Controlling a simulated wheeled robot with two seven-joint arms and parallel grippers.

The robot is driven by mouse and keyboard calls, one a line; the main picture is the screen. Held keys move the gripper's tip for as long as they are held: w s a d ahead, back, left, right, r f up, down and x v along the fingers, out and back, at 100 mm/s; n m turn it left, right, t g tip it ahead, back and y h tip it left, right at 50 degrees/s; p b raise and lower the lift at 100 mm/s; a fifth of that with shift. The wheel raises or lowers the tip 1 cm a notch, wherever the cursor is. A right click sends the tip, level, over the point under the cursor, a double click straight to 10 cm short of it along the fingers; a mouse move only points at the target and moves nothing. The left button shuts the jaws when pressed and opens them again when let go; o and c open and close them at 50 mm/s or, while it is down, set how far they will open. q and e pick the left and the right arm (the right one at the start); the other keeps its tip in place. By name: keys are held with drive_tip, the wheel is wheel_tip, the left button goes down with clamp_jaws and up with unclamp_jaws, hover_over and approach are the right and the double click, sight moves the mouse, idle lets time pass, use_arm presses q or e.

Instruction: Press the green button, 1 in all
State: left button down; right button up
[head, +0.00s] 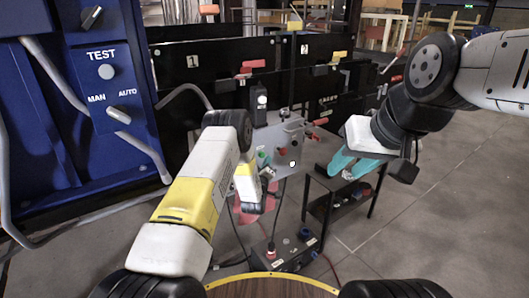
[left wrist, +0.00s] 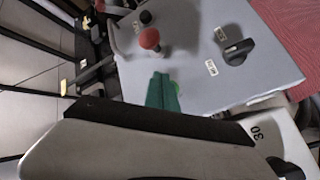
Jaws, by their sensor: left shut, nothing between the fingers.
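In the head view the grey panel (head: 291,133) stands in the middle, partly behind my left arm. A small green patch there could be the button or my fingertips. My right gripper (head: 343,168) is open and empty, to the right of the panel.
A red mushroom button (left wrist: 149,38) and a black knob (left wrist: 235,52) sit on the panel near my left fingers. A small black table (head: 341,192) stands under my right gripper. A blue cabinet (head: 125,60) stands at the left. The floor at right is clear.

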use_arm(q)
drive_tip(key=s+d, duration=0.2)
drive_tip(key=s, duration=0.1)
drive_tip(key=shift+s+d, duration=0.3)
idle(0.5)
drive_tip(key=s+a+r+m+g, duration=0.1)
drive_tip(key=a+r+m+g, duration=0.15)
drive_tip(key=r, duration=0.85)
drive_tip(key=s+a+r+m+g, duration=0.15)
drive_tip(key=a+r, duration=0.25)
drive_tip(key=r, duration=0.7)
drive_tip(key=s+a+r+m+g, duration=0.1)
drive_tip(key=s+a+r+g, duration=0.15)
drive_tip(key=s, duration=0.45)
drive_tip(key=s+a+r+g, duration=0.1)
drive_tip(key=s+r, duration=0.3)
drive_tip(key=s, duration=0.4)
drive_tip(key=s+a+r+m+g, duration=0.1)
drive_tip(key=s+a+r+g, duration=0.1)
drive_tip(key=s+r, duration=0.35)
drive_tip(key=s+a+f+m+g, duration=0.1)
drive_tip(key=s, duration=1)
drive_tip(key=s+a+f+m+g+y, duration=0.1)
drive_tip(key=s+f+g, duration=0.1)
drive_tip(key=s, duration=0.9)
drive_tip(key=shift+a+f, duration=0.15)
drive_tip(key=shift+a, duration=0.15)
